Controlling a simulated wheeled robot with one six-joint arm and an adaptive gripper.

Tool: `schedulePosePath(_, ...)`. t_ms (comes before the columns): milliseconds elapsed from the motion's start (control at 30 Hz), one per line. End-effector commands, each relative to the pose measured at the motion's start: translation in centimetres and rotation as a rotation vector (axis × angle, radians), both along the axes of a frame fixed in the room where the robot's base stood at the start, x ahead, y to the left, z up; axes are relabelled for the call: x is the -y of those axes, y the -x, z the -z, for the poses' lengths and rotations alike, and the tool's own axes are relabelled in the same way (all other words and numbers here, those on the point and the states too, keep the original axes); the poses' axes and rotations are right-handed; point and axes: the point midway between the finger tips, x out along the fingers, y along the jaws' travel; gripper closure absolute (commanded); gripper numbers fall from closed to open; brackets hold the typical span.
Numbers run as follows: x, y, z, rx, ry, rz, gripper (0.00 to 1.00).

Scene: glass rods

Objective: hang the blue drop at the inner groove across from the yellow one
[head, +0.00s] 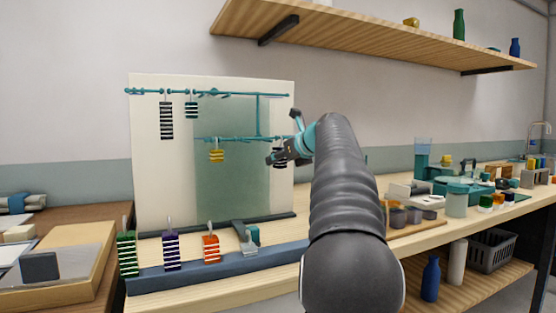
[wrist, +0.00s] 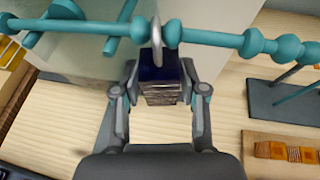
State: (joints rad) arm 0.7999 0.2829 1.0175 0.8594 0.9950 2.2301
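The blue drop (wrist: 160,68) is dark navy with pale stripes lower down. In the wrist view it sits between the two fingers of my gripper (wrist: 160,82), which look closed against its sides. Its pale wire hook (wrist: 157,32) crosses the teal rod (wrist: 212,37) between two beads; whether the rod bears its weight cannot be told. In the head view my gripper (head: 277,157) is at the right part of the lower rod, partly hiding the drop (head: 280,164). The yellow drop (head: 216,154) hangs on the lower rod's left part; its edge shows in the wrist view (wrist: 10,54).
Green (head: 127,254), purple (head: 171,251) and orange (head: 210,248) drops stand along the blue rack (head: 200,272). Blocks and jars fill the bench at right.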

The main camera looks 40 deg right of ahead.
Motion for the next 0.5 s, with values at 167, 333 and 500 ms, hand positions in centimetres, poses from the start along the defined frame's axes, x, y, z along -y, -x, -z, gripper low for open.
schedulePosePath(167,0.0,0.0,0.0,0.0,0.0,0.0,0.41)
schedulePosePath(333,0.0,0.1,0.0,-0.001,0.0,0.0,0.41)
schedulePosePath(500,0.0,1.4,-0.6,0.001,0.002,0.001,0.41)
